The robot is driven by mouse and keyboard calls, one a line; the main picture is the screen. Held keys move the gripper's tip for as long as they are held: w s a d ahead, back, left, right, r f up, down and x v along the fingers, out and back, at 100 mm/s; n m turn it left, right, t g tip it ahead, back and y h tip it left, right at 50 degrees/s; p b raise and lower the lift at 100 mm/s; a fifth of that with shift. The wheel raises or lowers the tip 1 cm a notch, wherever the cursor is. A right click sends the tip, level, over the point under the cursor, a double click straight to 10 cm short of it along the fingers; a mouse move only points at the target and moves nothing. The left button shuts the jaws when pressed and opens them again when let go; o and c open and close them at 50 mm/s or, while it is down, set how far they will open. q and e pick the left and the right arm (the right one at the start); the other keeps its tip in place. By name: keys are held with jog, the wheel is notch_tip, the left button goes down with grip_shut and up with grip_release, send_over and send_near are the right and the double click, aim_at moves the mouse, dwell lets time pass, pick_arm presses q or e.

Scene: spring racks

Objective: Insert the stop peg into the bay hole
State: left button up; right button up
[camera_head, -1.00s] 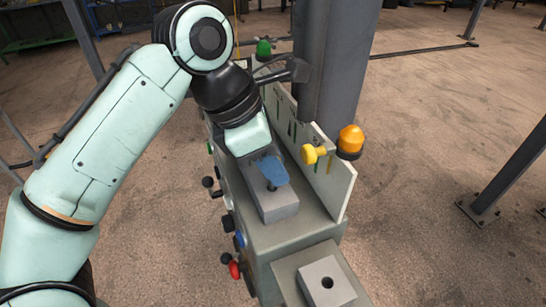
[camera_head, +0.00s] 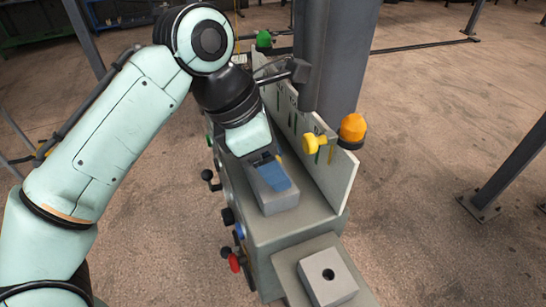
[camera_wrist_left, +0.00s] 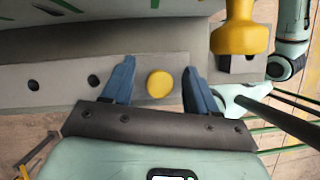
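My left gripper (camera_head: 270,172) is at a grey block on the machine, with its blue fingers pointing down. In the left wrist view the fingers (camera_wrist_left: 157,88) are open, one on each side of a round yellow disc (camera_wrist_left: 160,84), with a gap on both sides. The disc looks like the top of a peg; its shaft is hidden. The grey bar (camera_wrist_left: 58,84) beside it has dark holes (camera_wrist_left: 33,85) to the left. In the head view a nearer grey block (camera_head: 344,287) has an open dark hole (camera_head: 328,274). I cannot tell which hole is the bay hole.
A pale upright panel (camera_head: 338,185) with a yellow knob (camera_head: 314,143) stands right of the gripper, near an orange lamp (camera_head: 352,131) and a grey column (camera_head: 338,60). Red and black knobs line the machine's left side.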

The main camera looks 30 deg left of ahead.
pick_arm(q)
jog(key=shift+r, duration=0.1)
jog(key=p+v, duration=0.4)
jog(key=v, duration=0.7)
jog(key=shift+a+r+p, duration=0.2)
jog(key=shift+r+p, duration=0.1)
jog(key=shift+r, duration=0.05)
pick_arm(e)
jog(key=w+r, duration=0.6)
jog(key=shift+t, duration=0.4)
pick_arm(q)
jog(key=shift+s, duration=0.15)
pick_arm(e)
jog(key=shift+s, duration=0.1)
pick_arm(q)
jog(key=shift+d, duration=0.1)
